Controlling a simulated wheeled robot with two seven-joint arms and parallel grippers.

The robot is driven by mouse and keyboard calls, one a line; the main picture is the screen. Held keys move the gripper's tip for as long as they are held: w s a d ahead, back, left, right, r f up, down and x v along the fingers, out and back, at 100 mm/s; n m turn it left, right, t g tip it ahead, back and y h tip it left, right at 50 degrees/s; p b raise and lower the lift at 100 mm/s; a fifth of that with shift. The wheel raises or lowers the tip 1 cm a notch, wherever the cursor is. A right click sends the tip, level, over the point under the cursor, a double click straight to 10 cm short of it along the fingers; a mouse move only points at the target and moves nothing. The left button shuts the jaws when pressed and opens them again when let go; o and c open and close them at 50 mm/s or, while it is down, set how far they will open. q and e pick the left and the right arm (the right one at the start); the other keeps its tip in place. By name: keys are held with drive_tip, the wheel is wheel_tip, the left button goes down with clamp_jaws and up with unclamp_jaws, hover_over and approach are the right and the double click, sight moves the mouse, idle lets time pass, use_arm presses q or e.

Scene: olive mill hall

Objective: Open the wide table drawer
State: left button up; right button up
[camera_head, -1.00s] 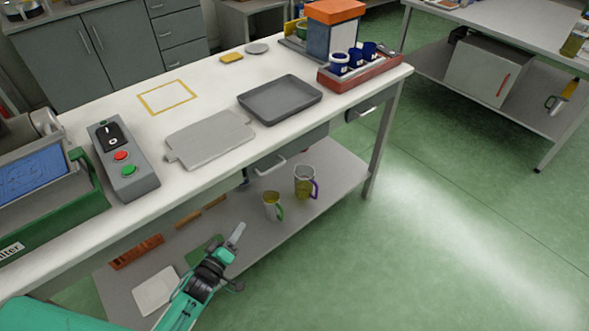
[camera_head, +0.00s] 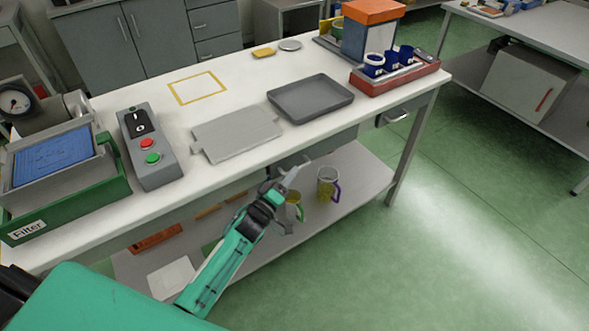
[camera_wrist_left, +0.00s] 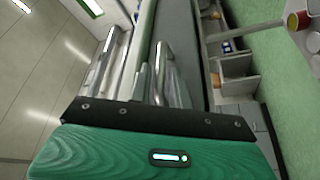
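The wide drawer (camera_head: 334,146) has a grey front under the white table top, below the grey board and dark tray. It looks closed. Its handle is largely hidden behind my left gripper (camera_head: 294,171), which is at the drawer front with its fingertips close to the handle. In the left wrist view the two metallic fingers (camera_wrist_left: 138,65) stand apart, beside the grey drawer front (camera_wrist_left: 183,45) and the pale table edge. The gripper looks open; I cannot tell whether the handle lies between the fingers. My right gripper is in neither view.
A narrower drawer with a handle (camera_head: 397,117) is at the table's right end. A lower shelf (camera_head: 352,190) bears a green-handled jug (camera_head: 293,203) and a purple-handled jug (camera_head: 327,184). A control box (camera_head: 150,150) stands on the table. Green floor (camera_head: 450,240) lies free to the right.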

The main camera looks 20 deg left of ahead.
use_arm(q)
drive_tip(key=shift+x, duration=1.2)
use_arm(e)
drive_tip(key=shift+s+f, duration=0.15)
use_arm(q)
clamp_jaws()
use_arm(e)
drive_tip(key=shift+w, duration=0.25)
